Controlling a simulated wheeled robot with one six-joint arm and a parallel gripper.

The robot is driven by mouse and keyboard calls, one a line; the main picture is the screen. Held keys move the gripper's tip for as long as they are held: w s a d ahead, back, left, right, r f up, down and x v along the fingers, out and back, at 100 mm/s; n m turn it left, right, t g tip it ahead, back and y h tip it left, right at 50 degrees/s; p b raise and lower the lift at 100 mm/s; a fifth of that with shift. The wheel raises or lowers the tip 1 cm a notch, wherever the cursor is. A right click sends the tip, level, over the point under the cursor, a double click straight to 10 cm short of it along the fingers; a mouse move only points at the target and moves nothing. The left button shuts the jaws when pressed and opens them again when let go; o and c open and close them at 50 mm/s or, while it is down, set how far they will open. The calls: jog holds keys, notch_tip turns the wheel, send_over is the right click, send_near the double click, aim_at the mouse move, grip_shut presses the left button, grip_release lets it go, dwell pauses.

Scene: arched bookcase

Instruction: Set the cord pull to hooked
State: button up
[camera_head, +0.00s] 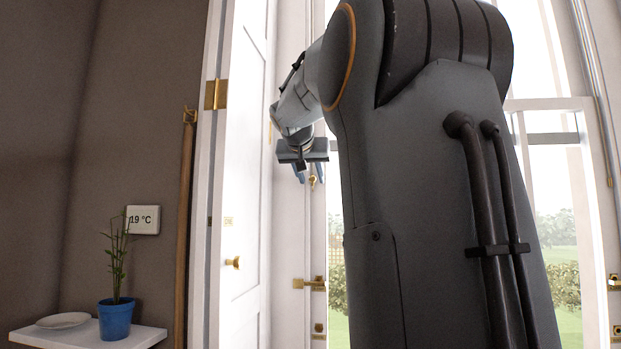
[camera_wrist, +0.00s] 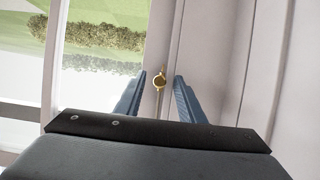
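A small brass ring-like fitting, perhaps the cord pull (camera_wrist: 159,81), shows in the wrist view against the pale frame. A thin brass piece hangs below its ring. A small brass piece also shows just below my gripper (camera_head: 308,178) in the head view. My gripper (camera_wrist: 160,76) is open, with its blue fingers on either side of the fitting in the wrist view. I see no contact, and the depth between them is unclear. I cannot tell whether the fitting is on a hook. My arm hides part of the frame in the head view.
A white door (camera_head: 250,200) with a brass knob (camera_head: 232,262) stands left of my arm. A brass handle (camera_head: 309,284) is below my gripper. A shelf (camera_head: 85,338) at lower left holds a blue plant pot (camera_head: 115,318) and a plate (camera_head: 63,320).

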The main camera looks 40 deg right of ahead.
jog(key=b+v, duration=0.2)
jog(key=v, duration=0.5)
jog(key=shift+s+a, duration=0.2)
dwell(0.4)
